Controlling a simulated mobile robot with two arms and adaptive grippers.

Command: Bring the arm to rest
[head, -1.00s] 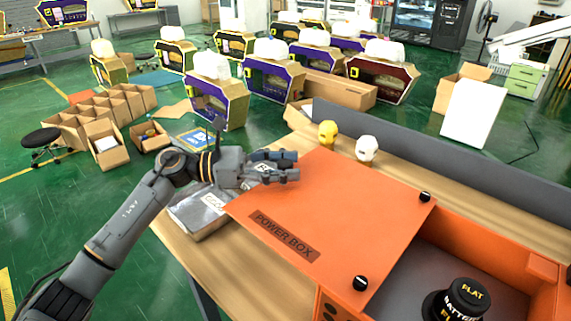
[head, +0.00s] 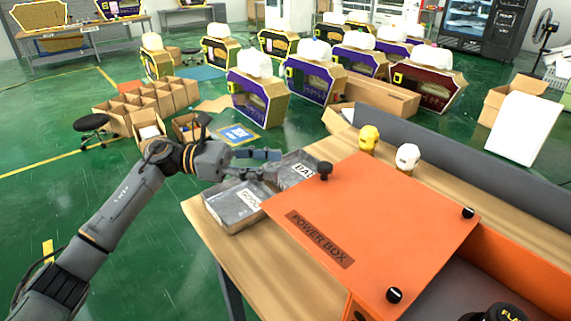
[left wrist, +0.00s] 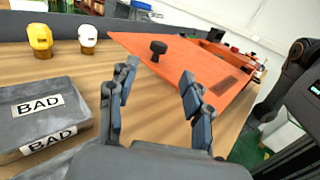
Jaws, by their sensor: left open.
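My left arm comes in from the left in the head view. Its gripper (head: 268,162) is open and empty, above the table's left end beside the orange power box lid (head: 365,215). In the left wrist view the two fingers of the left gripper (left wrist: 158,76) are spread apart with nothing between them. The lid (left wrist: 185,55), with its black knob (left wrist: 158,48), lies beyond them. My right gripper is not in view.
A grey box marked GOOD (head: 234,208) and one marked BAD (head: 298,168) sit on the wooden table (head: 240,260). The yellow head (head: 369,138) and white head (head: 408,156) figures stand behind the lid.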

